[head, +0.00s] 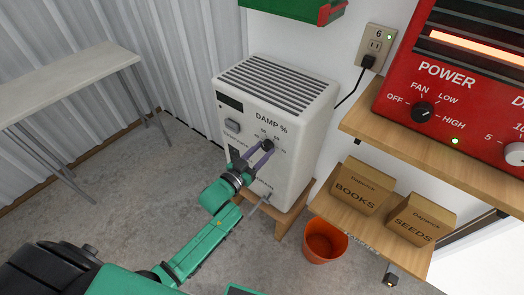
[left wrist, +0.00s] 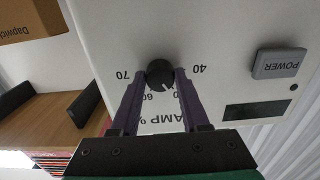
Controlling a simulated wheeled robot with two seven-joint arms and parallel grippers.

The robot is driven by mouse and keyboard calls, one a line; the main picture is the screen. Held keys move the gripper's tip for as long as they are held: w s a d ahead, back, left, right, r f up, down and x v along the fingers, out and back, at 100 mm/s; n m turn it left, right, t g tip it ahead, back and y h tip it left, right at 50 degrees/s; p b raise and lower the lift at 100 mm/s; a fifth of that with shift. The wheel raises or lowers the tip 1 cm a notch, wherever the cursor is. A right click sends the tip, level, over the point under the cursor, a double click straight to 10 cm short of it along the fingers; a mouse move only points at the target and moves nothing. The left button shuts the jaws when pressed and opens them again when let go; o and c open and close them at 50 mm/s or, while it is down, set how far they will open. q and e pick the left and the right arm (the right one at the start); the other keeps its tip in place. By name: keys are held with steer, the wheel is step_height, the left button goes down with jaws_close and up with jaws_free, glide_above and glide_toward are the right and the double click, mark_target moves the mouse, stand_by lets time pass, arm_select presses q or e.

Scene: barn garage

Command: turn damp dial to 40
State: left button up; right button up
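The damp dial is a round black knob (head: 268,145) on the front of a white dehumidifier (head: 290,150), below the words DAMP %. My left gripper (head: 259,152) is at the dial. Its two purple fingers (left wrist: 160,78) lie on either side of the knob and appear to touch it. The 50 mark is partly hidden by a finger. My right gripper is not in view.
A square POWER button (left wrist: 278,63) and a dark display (left wrist: 257,111) are on the same panel. The dehumidifier stands on a wooden stool (head: 283,222). An orange bucket (head: 325,240) and wooden shelves (head: 440,150) with boxes are to the right.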

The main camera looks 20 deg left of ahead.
arm_select(q)
jaws_close()
steer(key=shift+r+n+p, duration=0.1)
steer(key=shift+n+p, duration=0.6)
steer(key=shift+n, duration=0.2)
steer(key=shift+n+p, duration=0.6)
steer(key=shift+n, duration=0.6)
steer(key=n+p, duration=0.1)
steer(key=n, duration=0.2)
steer(key=shift+n, duration=0.4)
steer(key=shift+d+n+p, duration=0.1)
steer(key=shift+n+p, duration=0.2)
steer(key=shift+n, duration=1.7)
